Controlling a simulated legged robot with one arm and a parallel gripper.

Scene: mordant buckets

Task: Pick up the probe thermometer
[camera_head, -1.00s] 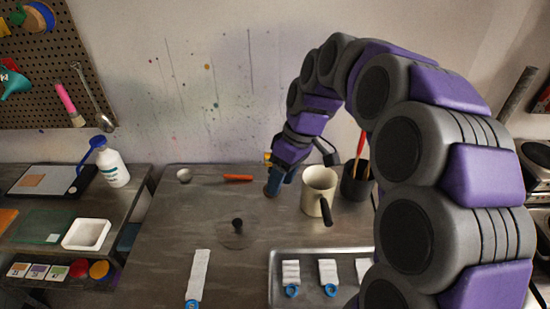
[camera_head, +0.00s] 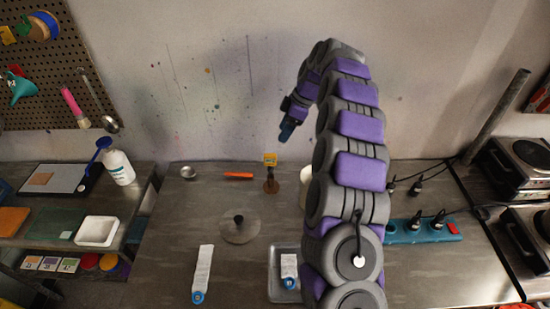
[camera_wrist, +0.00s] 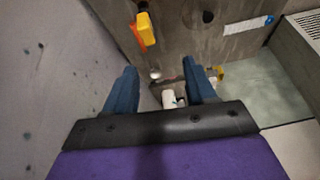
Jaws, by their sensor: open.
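What looks like the probe thermometer, with a yellow head (camera_head: 270,159), stands upright at a round brown base (camera_head: 271,186) near the back of the bench. My gripper (camera_head: 286,132) is above it and slightly to its right, in front of the wall, pointing down. In the wrist view, the yellow head (camera_wrist: 147,29) shows beyond the fingertips, near the top and left of centre. My gripper (camera_wrist: 161,72) is open there, with nothing between its blue fingers. The thermometer's thin stem is hard to make out.
An orange tool (camera_head: 239,175) and a small metal cup (camera_head: 188,172) lie left of the thermometer. A lid with a dark knob (camera_head: 238,219) is in front. My arm mostly hides a cream mug (camera_head: 306,177). A blue power strip (camera_head: 425,231) is at right.

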